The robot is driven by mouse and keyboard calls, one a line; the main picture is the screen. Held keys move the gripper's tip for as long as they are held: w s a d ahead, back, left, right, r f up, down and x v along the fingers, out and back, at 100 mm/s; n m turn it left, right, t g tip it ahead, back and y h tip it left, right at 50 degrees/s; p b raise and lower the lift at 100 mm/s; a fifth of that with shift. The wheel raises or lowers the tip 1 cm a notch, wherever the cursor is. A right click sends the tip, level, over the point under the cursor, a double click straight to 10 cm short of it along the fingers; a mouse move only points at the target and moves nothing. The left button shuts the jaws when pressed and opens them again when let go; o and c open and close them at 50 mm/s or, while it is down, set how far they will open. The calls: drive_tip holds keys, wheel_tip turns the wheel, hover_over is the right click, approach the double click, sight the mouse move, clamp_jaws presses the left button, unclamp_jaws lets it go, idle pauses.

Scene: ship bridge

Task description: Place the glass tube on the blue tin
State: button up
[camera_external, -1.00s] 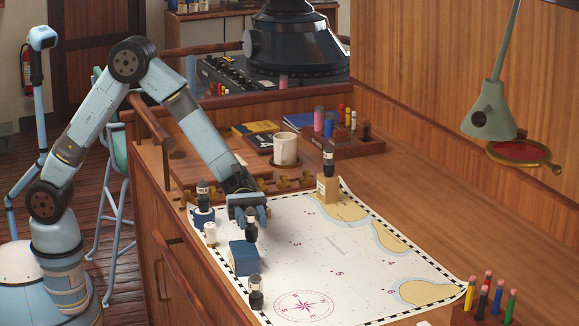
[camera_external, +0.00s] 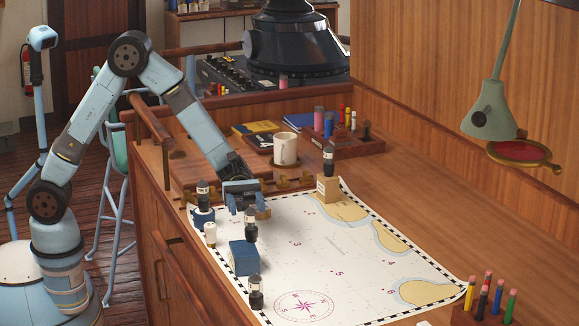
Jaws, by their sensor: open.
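The blue tin (camera_external: 244,259) is a box-shaped block on the chart. A dark tube with a pale band (camera_external: 251,227) stands upright at its top back edge and appears to rest on it. My gripper (camera_external: 248,209) is open just above and behind this tube, its fingers pointing down, holding nothing. Similar tubes stand elsewhere: one on the chart (camera_external: 256,293) in front of the tin, one (camera_external: 203,195) on a round dark-blue base (camera_external: 203,218), and one (camera_external: 328,160) on a wooden block (camera_external: 328,189). Which are glass I cannot tell.
A small white-and-brown piece (camera_external: 210,234) stands left of the tin. A mug (camera_external: 285,149), books and a pen rack (camera_external: 345,144) are behind. A pencil holder (camera_external: 485,312) is at front right. The right half of the chart (camera_external: 345,262) is clear.

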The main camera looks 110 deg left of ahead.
drive_tip(key=v, duration=0.4)
drive_tip(key=s+d+r+m+g+y, duration=0.35)
drive_tip(key=s+d+m, duration=0.3)
drive_tip(key=s, duration=0.35)
drive_tip(key=s+d+r+m+g+y, duration=0.2)
drive_tip(key=s+d+r+m+g, duration=0.25)
drive_tip(key=s+d+m, duration=0.35)
drive_tip(key=s+a+r+m+t+y, duration=0.1)
drive_tip(key=s+m+y, duration=0.3)
drive_tip(key=s, duration=0.6)
drive_tip(key=s+a+r+m+t+y, duration=0.2)
drive_tip(key=s+a+m+y, duration=0.2)
drive_tip(key=s, duration=0.5)
drive_tip(key=shift+s+a+r+m+t+y, duration=0.15)
drive_tip(key=shift+s+a+m+t+y, duration=0.2)
drive_tip(key=shift+m+y, duration=0.6)
